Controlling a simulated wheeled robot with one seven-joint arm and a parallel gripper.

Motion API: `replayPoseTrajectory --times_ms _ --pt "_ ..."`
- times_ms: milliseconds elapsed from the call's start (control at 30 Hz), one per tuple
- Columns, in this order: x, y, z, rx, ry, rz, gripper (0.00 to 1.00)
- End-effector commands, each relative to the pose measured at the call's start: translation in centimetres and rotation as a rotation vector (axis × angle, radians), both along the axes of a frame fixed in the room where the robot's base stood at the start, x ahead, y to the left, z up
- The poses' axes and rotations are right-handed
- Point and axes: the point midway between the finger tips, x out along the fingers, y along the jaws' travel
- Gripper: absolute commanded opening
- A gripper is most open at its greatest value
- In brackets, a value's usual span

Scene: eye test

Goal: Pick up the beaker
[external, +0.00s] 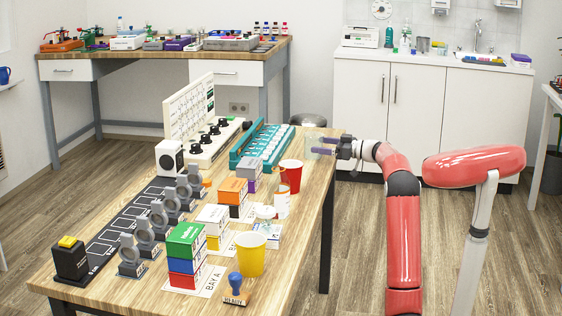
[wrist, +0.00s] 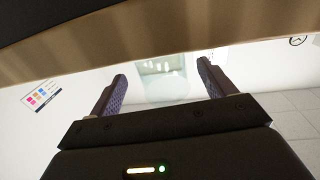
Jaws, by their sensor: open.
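A clear glass beaker (external: 317,146) stands near the far right corner of the table in the external view. It is faint and hard to make out there. My gripper (external: 333,146) is level with it, coming from the right, its fingers pointing left toward it. In the wrist view the beaker (wrist: 166,82) shows as a pale see-through shape between the two dark fingers of my gripper (wrist: 162,72). The fingers are spread apart, with a gap on each side of the beaker. How deep it sits between them I cannot tell.
On the wooden table (external: 300,225), a red cup (external: 291,176), a white jar (external: 282,204) and a yellow cup (external: 250,255) stand nearer the camera along the right side. A teal rack (external: 262,147) lies left of the beaker.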

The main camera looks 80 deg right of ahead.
Motion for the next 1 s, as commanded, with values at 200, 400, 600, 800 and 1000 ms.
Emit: replayPoseTrajectory --times_ms 200,400,600,800,1000 --pt "3.4 -0.1 0.7 0.002 0.001 0.003 0.82" --pt "4.1 -0.2 0.7 0.001 0.000 0.000 0.82" --pt "4.0 -0.2 0.6 0.001 0.000 0.001 0.68" --pt "4.0 -0.2 0.6 0.001 0.000 0.001 0.42" --pt "4.0 -0.2 0.7 0.001 0.000 0.001 0.34"
